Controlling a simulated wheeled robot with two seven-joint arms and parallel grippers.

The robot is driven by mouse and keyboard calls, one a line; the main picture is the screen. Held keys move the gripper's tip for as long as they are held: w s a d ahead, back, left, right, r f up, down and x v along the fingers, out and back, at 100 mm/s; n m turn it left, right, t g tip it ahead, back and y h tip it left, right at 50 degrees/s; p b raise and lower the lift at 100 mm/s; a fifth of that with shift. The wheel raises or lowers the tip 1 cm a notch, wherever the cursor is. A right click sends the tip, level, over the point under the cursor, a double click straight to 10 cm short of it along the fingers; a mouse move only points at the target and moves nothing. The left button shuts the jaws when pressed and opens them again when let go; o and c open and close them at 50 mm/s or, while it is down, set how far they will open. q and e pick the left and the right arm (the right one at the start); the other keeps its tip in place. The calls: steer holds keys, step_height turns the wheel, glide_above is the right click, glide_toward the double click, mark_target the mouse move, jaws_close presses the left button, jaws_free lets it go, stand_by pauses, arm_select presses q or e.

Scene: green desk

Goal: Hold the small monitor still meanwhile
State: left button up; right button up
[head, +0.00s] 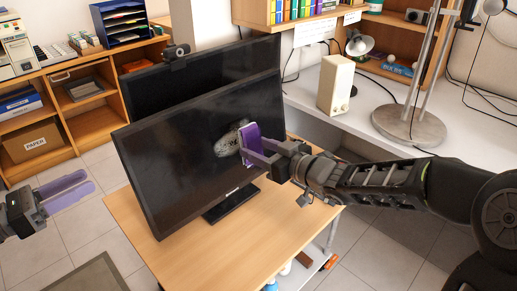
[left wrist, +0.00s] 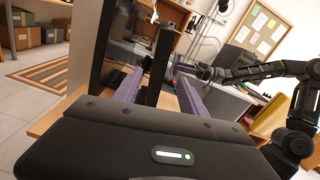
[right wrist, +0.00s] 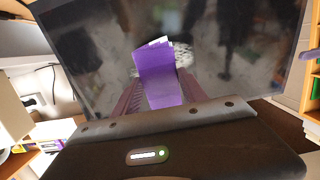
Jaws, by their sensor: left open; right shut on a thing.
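Two dark monitors stand one behind the other on a wooden desk. The front monitor (head: 185,175) is on a black stand; the rear monitor (head: 225,62) carries a webcam. I cannot tell which is smaller. Whether the block touches the screen is unclear. My left gripper (head: 72,191) is open and empty, left of the desk and apart from both monitors. In the left wrist view the front monitor (left wrist: 156,68) shows edge-on beyond its fingers.
The wooden desk (head: 262,222) is bare at its front right. A white side desk behind holds a cream speaker (head: 336,85) and a lamp (head: 359,44). A metal stand base (head: 408,124) is at the right. Shelves line the left, with open floor before them.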

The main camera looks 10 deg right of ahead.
mark_target(122, 162)
arm_select(q)
steer(key=shift+x, duration=4.45)
steer(key=shift+c, duration=0.6)
jaws_close()
